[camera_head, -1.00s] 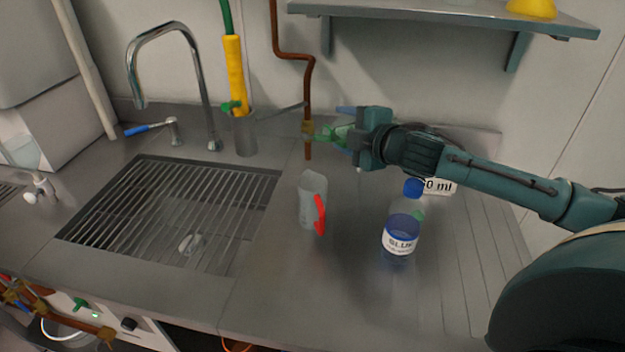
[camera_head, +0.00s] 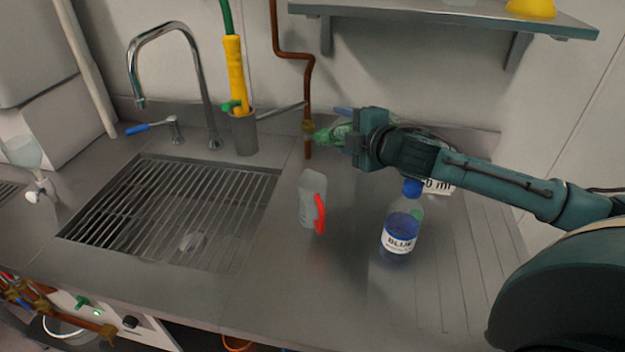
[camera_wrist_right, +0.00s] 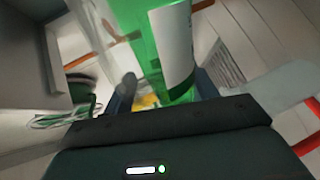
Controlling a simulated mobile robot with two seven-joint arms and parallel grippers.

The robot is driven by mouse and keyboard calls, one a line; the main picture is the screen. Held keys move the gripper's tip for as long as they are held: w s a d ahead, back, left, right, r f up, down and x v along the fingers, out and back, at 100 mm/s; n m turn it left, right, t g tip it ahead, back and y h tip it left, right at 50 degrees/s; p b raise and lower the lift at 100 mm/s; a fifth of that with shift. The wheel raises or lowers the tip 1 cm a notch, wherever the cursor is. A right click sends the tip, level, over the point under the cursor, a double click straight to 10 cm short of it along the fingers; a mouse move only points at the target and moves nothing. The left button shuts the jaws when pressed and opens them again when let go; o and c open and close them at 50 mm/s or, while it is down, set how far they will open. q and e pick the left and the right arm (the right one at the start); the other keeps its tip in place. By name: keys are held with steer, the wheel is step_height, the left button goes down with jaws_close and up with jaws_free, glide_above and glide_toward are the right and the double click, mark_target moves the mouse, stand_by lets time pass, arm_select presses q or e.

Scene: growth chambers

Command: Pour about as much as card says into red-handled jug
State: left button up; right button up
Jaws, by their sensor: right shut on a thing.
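The jug (camera_head: 309,199) with a red handle (camera_head: 320,213) stands upright on the steel counter in the head view. My right gripper (camera_head: 345,140) is shut on a green bottle (camera_head: 328,134), held tilted above and behind the jug, its narrow end toward the left. In the right wrist view the green bottle (camera_wrist_right: 130,25) with a white label (camera_wrist_right: 172,45) sits between the fingers. The card (camera_head: 438,187) is behind the blue bottle and partly covered by my arm; only part of its "ml" text shows. My left gripper is not in view.
A bottle labelled BLUE (camera_head: 401,231) stands on the counter right of the jug. The sink with a grate (camera_head: 175,215) and a tap (camera_head: 190,30) lie left. A copper pipe (camera_head: 308,90) runs down behind the jug. A shelf (camera_head: 450,17) hangs above.

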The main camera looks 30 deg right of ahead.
steer(key=shift+d, duration=0.1)
stand_by(0.5)
steer(key=shift+d, duration=0.15)
steer(key=shift+w+d, duration=0.15)
steer(key=shift+d, duration=0.55)
steer(key=shift+d+f+n+h+p, duration=0.1)
steer(key=shift+d+n+h+p, duration=0.2)
steer(key=shift+n+p, duration=0.1)
stand_by(1.2)
